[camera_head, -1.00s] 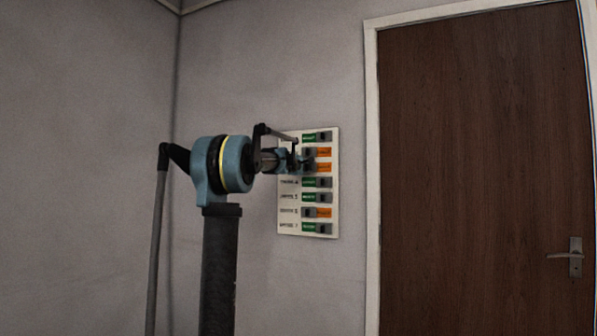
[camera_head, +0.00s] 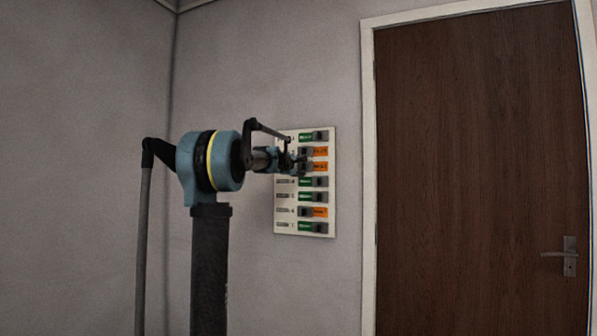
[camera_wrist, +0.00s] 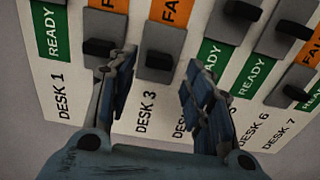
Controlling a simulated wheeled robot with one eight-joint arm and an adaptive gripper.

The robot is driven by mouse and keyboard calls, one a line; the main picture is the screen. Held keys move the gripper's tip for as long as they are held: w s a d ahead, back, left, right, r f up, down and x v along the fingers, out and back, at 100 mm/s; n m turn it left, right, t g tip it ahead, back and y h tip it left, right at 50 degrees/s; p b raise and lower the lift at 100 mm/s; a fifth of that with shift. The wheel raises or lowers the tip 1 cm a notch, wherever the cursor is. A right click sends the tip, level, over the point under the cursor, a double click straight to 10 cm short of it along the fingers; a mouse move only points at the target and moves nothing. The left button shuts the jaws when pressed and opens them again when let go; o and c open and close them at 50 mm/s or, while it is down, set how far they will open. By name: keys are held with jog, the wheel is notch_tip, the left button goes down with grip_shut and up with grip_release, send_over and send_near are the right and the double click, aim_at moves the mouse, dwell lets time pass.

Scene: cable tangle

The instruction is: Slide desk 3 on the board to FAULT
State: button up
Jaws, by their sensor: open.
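The white board (camera_head: 284,219) hangs on the wall with rows of sliders. In the wrist view the DESK 3 label (camera_wrist: 146,111) lies in line with its grey slider and black knob (camera_wrist: 159,61). The slider sits at the label end of its slot, and an orange patch reading "FA..." (camera_wrist: 176,10) shows beyond it. In the head view the third row shows orange (camera_head: 320,167) at its right. My gripper (camera_wrist: 164,68) is open, its fingers on either side of the desk 3 knob with gaps. It partly hides the second and third rows in the head view (camera_head: 302,163).
Other sliders, including one by a green patch (camera_wrist: 213,53), lie close to the right. A brown door (camera_head: 470,170) stands right of the board, with bare wall between.

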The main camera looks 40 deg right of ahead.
jog(key=v, duration=0.9)
jog(key=shift+a+f, duration=0.1)
dwell(0.3)
